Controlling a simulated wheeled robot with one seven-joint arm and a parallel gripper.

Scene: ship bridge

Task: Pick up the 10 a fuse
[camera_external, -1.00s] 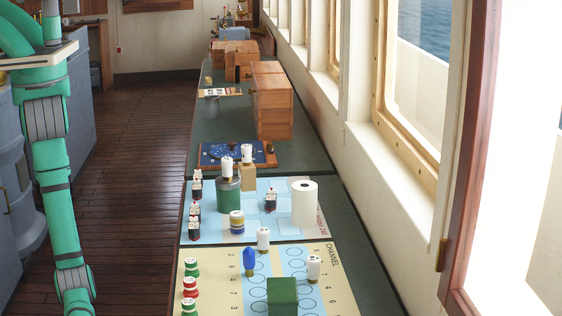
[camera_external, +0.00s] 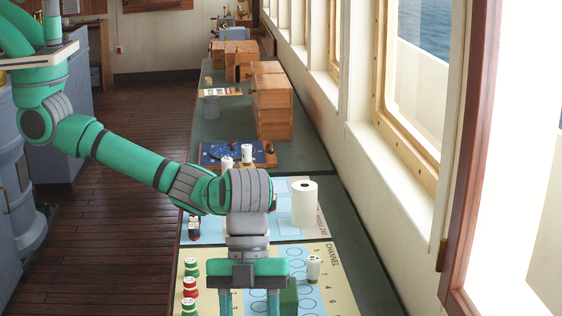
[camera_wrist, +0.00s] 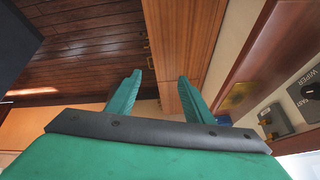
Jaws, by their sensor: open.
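No label reading 10 A can be made out, so I cannot tell which piece is the 10 A fuse. Small white-capped cylinders stand on the bench: one on the channel chart (camera_external: 314,268), and two farther back, a left one (camera_external: 227,163) and a right one (camera_external: 247,153). My gripper (camera_external: 249,303) is open and empty, fingers pointing down over the near chart. The wrist view shows its two green fingers apart (camera_wrist: 160,76) with nothing between them. My arm and gripper hide the middle of the chart and part of a green block (camera_external: 288,299).
Red and green round pieces (camera_external: 190,286) line the chart's left edge. A white roll (camera_external: 304,205) stands behind on the right. Wooden boxes (camera_external: 272,105) are farther back. Window frames and wall bound the bench's right side; open plank floor (camera_external: 135,225) lies left.

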